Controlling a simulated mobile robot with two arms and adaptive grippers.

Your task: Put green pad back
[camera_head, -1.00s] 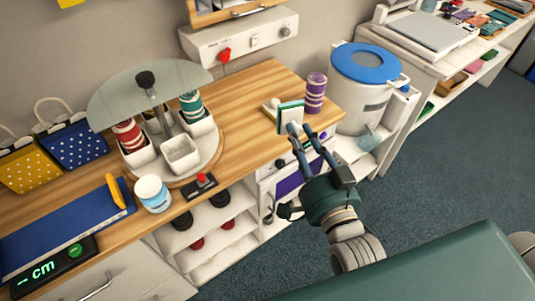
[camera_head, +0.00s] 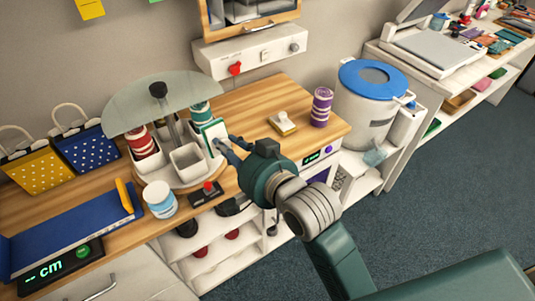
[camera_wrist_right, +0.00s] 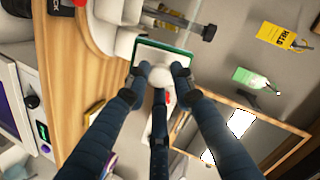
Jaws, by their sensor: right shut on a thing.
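A white pad with a green edge (camera_head: 214,134) is held up at the right side of the round carousel (camera_head: 205,179). My right gripper (camera_head: 222,146) is shut on it. In the right wrist view the same pad (camera_wrist_right: 178,57) sits between the fingertips of my right gripper (camera_wrist_right: 160,78), close to the white bins. The carousel has several white bins (camera_head: 187,158) under a clear disc (camera_head: 165,103). A red-and-white roll and a green-and-white roll (camera_head: 200,113) stand in bins. I cannot tell whether the pad touches a bin. My left gripper is out of view.
A white stamp-like block with a yellow edge (camera_head: 283,123) and a purple roll (camera_head: 321,106) stand on the right counter. A white jar (camera_head: 160,199) and a red-knobbed device (camera_head: 208,190) are in front of the carousel. A blue-lidded bin (camera_head: 370,90) stands right.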

